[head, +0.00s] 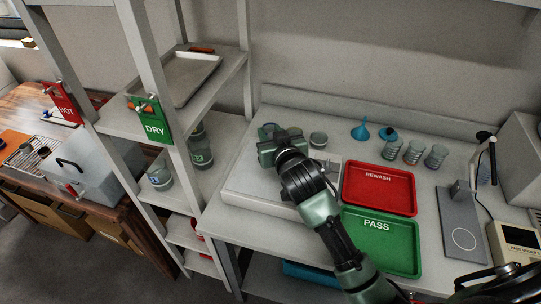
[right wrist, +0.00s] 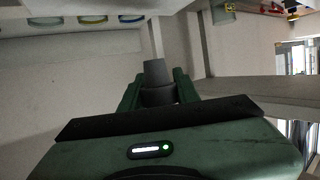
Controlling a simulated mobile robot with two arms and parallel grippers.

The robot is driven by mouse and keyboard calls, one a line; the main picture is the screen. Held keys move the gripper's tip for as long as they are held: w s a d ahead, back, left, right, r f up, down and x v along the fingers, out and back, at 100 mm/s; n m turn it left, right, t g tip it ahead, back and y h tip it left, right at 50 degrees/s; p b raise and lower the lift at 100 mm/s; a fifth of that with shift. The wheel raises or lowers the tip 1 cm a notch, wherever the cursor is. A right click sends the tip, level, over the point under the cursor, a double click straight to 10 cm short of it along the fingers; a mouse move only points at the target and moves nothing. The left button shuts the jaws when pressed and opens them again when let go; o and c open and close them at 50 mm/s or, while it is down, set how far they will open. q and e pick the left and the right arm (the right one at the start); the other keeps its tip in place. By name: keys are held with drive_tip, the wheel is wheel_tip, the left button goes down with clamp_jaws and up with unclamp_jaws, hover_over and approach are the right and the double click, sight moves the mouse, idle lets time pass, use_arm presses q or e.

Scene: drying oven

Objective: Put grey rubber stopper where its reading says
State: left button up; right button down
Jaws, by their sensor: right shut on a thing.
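The grey rubber stopper (right wrist: 156,76) shows in the right wrist view, upright between the two green fingers of my right gripper (right wrist: 158,92), which is shut on it. In the head view my right gripper (head: 268,146) is over the left part of the bench, and I cannot make out the stopper there. The red REWASH tray (head: 378,207) and the green PASS tray (head: 408,265) lie to the right of the gripper, and both look empty. A meter (head: 518,243) at the right edge has a label beginning with PASS; the rest is too small to read. My left gripper is not in view.
A grey rack (head: 232,72) with a green DRY sign (head: 153,126) stands left of the gripper. A small grey container (head: 318,139), blue funnel (head: 360,131) and several glass beakers (head: 413,152) stand behind the trays. A flat stand (head: 462,215) is right of them.

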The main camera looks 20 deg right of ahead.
wheel_tip(320, 180, down, 8)
drive_tip(key=shift+f, duration=0.15)
idle(0.3)
drive_tip(key=shift+f, duration=0.2)
drive_tip(key=c, duration=1)
unclamp_jaws()
drive_tip(key=shift+c, duration=0.2)
drive_tip(key=shift+r, duration=0.1)
